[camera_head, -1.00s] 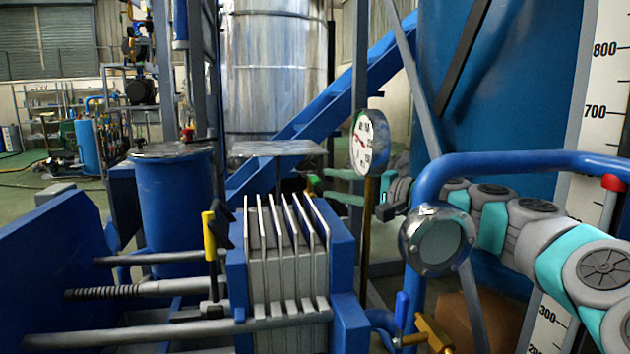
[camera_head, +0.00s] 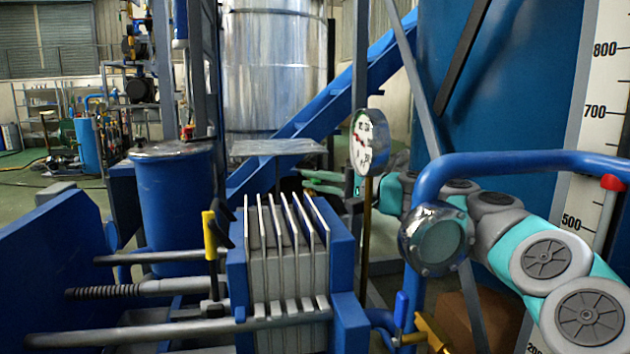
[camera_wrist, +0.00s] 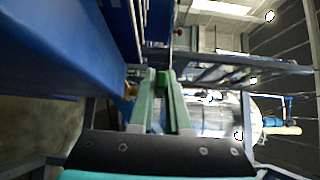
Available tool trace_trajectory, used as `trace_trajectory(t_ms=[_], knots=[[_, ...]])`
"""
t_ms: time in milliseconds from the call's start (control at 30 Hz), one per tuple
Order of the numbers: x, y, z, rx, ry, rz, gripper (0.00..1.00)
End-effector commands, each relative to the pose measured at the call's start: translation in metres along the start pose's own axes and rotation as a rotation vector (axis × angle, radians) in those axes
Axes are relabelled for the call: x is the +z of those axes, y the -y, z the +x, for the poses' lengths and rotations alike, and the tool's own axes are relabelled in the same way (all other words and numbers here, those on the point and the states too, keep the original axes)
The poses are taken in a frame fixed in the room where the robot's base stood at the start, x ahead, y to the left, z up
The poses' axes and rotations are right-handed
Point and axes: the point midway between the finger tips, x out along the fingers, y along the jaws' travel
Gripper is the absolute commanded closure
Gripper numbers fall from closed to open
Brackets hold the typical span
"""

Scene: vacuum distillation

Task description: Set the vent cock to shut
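My gripper (camera_head: 306,177) has reached left past the pressure gauge, beside the flat metal plate. Its two green fingers show a gap between them in the head view. In the wrist view my gripper (camera_wrist: 160,74) also has its fingers apart, with a small dark green piece between the tips that I cannot identify. I cannot tell for certain which fitting is the vent cock. A small red-topped fitting (camera_head: 187,132) stands on the blue vessel, and a blue-handled brass valve (camera_head: 425,332) is low at the right.
The round gauge (camera_head: 369,142) on its thin post stands beside my forearm. A blue pipe (camera_head: 520,162) with a sight glass (camera_head: 436,240) arches in front of my arm. The filter press plates (camera_head: 290,265) stand below my gripper. The blue vessel (camera_head: 175,200) is farther left.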

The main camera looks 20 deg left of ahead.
Motion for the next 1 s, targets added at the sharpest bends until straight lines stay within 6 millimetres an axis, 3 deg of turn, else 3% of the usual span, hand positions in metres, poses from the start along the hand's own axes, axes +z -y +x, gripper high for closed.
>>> trace_trajectory(t_ms=[100, 1000], knots=[[0.0, -0.0001, -0.0001, 0.0, 0.0, 0.0, 1.0], [0.0001, -0.0011, 0.0, 0.002, 0.001, 0.0, 1.0]])
